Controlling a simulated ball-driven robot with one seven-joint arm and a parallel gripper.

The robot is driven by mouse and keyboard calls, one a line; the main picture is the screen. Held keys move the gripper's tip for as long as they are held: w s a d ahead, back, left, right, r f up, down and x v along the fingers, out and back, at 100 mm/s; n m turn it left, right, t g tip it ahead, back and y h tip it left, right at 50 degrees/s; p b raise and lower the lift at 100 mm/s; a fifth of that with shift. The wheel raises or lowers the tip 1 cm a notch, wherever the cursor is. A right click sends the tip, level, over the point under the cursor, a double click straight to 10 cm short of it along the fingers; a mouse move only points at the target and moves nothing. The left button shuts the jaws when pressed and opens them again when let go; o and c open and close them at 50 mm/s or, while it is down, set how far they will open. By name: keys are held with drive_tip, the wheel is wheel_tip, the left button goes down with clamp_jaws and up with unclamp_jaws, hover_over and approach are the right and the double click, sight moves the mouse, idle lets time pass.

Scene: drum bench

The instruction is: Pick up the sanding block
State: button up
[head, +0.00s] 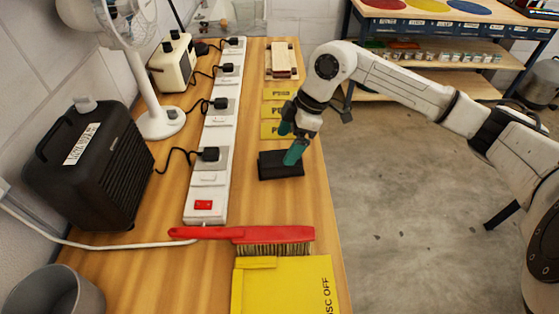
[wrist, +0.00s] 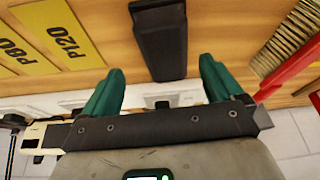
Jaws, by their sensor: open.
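The sanding block looks to be the black block (head: 281,165) lying flat on the wooden bench near its right edge. My gripper (head: 290,143) is open, with its teal fingers pointing down at the block; the nearer finger overlaps the block in the head view. In the wrist view the block (wrist: 159,38) lies ahead of the gap between the two spread fingers (wrist: 162,75). Nothing is held between them. Whether a fingertip touches the block, I cannot tell.
A red-handled brush (head: 245,234) and a yellow sheet (head: 285,285) lie in front. Yellow grit sheets (head: 273,130) and a wooden block (head: 283,62) lie behind. A power strip (head: 215,130) with plugs runs along the left. Right of the bench is open floor (head: 400,220).

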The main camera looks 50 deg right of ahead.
sight(284, 155)
drive_tip(key=shift+s+p+x, duration=0.2)
drive_tip(key=shift+p+x, duration=0.1)
drive_tip(key=shift+x, duration=1)
drive_tip(key=shift+s+p+x, duration=0.2)
drive_tip(key=shift+p+x, duration=0.05)
drive_tip(key=shift+x, duration=1)
drive_tip(key=shift+a+f, duration=0.1)
drive_tip(key=shift+a, duration=0.05)
drive_tip(key=c, duration=1.3)
